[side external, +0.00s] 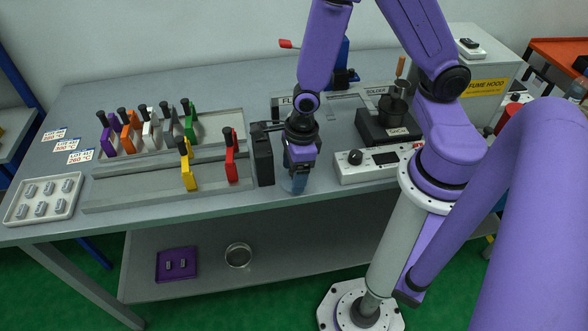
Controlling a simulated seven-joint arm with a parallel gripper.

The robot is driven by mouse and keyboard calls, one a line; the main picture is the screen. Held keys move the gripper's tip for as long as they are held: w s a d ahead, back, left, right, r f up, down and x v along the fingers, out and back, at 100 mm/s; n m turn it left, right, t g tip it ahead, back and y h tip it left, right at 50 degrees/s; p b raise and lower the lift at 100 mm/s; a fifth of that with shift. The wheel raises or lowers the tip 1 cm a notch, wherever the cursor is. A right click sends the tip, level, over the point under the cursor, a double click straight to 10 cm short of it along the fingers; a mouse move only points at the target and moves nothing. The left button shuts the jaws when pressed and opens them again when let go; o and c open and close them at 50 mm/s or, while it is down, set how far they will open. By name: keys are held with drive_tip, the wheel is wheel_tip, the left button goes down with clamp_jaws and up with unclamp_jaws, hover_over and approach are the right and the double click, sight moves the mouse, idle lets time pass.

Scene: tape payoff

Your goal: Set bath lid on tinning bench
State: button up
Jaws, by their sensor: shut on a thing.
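My gripper (296,183) points down over the front middle of the grey bench (222,203), to the right of the long tray. It is shut on a small bluish thing, mostly hidden between the fingers. I cannot tell whether this is the bath lid. A black block (263,160) stands upright just left of my gripper. The dark solder bath (385,131) sits at the right, behind a white control box (372,168). A black round piece (395,107) stands on the bath, partly against my arm. No bath lid can be clearly made out.
A grey tray (125,202) holds several coloured paddles with black knobs, including a yellow one (188,167) and a red one (231,160). A white tray (62,210) of small parts is at far left. The fume hood (488,88) stands at right. Bare bench lies behind the paddles.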

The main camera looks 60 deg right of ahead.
drive_tip(key=shift+f, duration=0.25)
idle(0.4)
drive_tip(key=o, duration=1)
drive_tip(key=shift+o, duration=0.2)
drive_tip(key=shift+r, duration=3.45)
drive_tip(key=n, duration=0.2)
drive_tip(key=s+r+n, duration=0.1)
drive_tip(key=n, duration=0.1)
drive_tip(key=shift+s+a+r, duration=0.1)
drive_tip(key=shift+a+r, duration=0.05)
drive_tip(key=shift+r, duration=0.05)
drive_tip(key=s+d+r+n, duration=0.1)
drive_tip(key=s+r+n, duration=0.4)
drive_tip(key=n, duration=1.2)
drive_tip(key=s+d+r+n, duration=0.2)
drive_tip(key=s+r+n, duration=0.3)
drive_tip(key=n, duration=1.2)
drive_tip(key=shift+s+n+g+h, duration=0.3)
drive_tip(key=shift+s+n, duration=0.1)
drive_tip(key=shift+s, duration=0.1)
